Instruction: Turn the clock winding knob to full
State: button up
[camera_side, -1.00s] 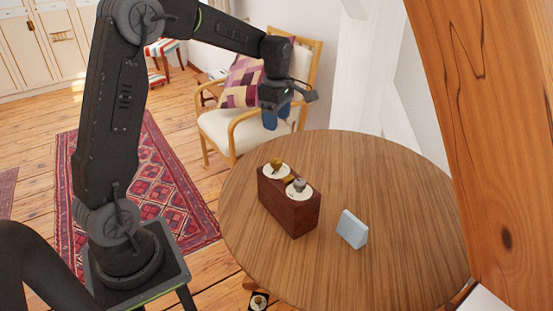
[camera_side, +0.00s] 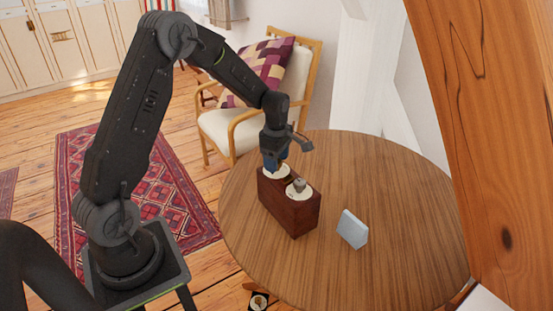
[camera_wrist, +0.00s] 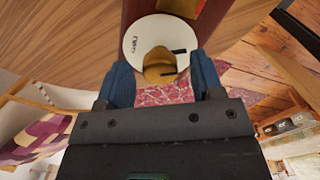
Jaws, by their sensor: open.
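A dark red wooden box (camera_side: 292,212) stands on the round table with two white dials on top. The nearer dial (camera_side: 300,193) carries a grey knob (camera_side: 299,184). The farther dial (camera_side: 272,175) carries a brass knob, which my gripper (camera_side: 275,165) hides in the side view. In the wrist view the brass knob (camera_wrist: 160,66) sits on its white dial (camera_wrist: 140,36), which has small black lettering at the left and a black mark at the right. My gripper (camera_wrist: 162,76) is open, pointing down, with its blue fingers on either side of the brass knob. I cannot tell whether they touch it.
A pale blue-grey block (camera_side: 352,229) stands on the round table (camera_side: 400,200), right of the box. A cushioned armchair (camera_side: 232,128) is behind the table. A thick timber brace (camera_side: 490,130) rises at the right. The table's right side is clear.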

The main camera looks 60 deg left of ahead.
jog(key=shift+c, duration=0.4)
jog(key=c, duration=0.9)
jog(key=shift+o, duration=0.2)
jog(key=shift+m, duration=0.3)
jog(key=m, duration=0.5)
jog(key=shift+m, duration=0.3)
jog(key=m, duration=1)
jog(key=shift+m, duration=0.4)
jog(key=m, duration=0.5)
jog(key=shift+m, duration=0.3)
